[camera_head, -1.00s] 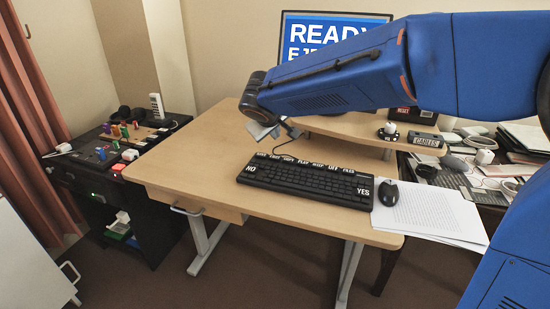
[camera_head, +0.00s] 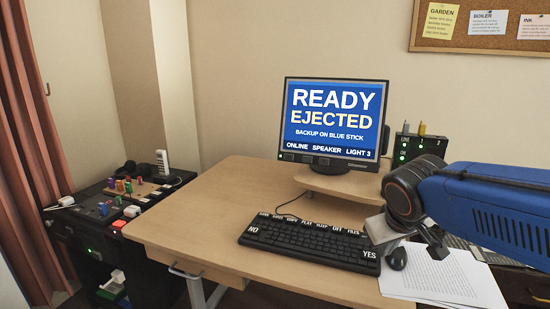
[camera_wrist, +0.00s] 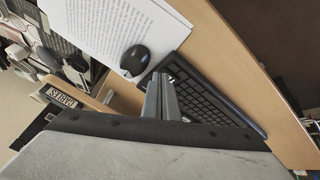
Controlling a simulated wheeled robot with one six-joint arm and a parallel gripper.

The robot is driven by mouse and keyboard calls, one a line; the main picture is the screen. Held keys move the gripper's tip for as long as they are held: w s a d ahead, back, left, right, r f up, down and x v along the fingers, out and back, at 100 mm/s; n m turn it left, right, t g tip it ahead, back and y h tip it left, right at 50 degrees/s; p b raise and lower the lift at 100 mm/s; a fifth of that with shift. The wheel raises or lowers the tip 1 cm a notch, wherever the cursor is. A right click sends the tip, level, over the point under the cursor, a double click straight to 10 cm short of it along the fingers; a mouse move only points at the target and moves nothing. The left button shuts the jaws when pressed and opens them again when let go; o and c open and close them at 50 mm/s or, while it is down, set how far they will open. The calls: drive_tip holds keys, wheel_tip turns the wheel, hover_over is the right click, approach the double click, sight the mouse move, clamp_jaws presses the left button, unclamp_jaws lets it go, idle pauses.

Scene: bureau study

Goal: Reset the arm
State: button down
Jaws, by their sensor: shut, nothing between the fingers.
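My blue arm reaches in from the right in the head view. My gripper (camera_head: 384,233) hangs above the right end of the desk, by the right end of the keyboard and the mouse. In the wrist view its two grey fingers (camera_wrist: 161,98) lie together, shut and empty, in front of the black keyboard (camera_wrist: 203,95). The gripper and arm hide part of the desk's right side in the head view.
The desk (camera_head: 190,220) bears a keyboard (camera_head: 310,240), a mouse (camera_head: 397,258), papers (camera_head: 445,280) and a monitor (camera_head: 333,120) reading "READY EJECTED". A black cabinet (camera_head: 75,240) stands at left. The desk's left part is clear.

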drive_tip(key=s+d+f+m, duration=0.1)
drive_tip(key=s+f, duration=0.2)
drive_tip(key=s, duration=0.4)
drive_tip(key=s+d+f+m+y, duration=0.1)
drive_tip(key=s+f, duration=0.2)
drive_tip(key=s, duration=0.4)
drive_tip(key=shift+s+d+g+y, duration=0.25)
drive_tip(key=shift+d+g+y, duration=0.05)
drive_tip(key=shift+d+g, duration=0.1)
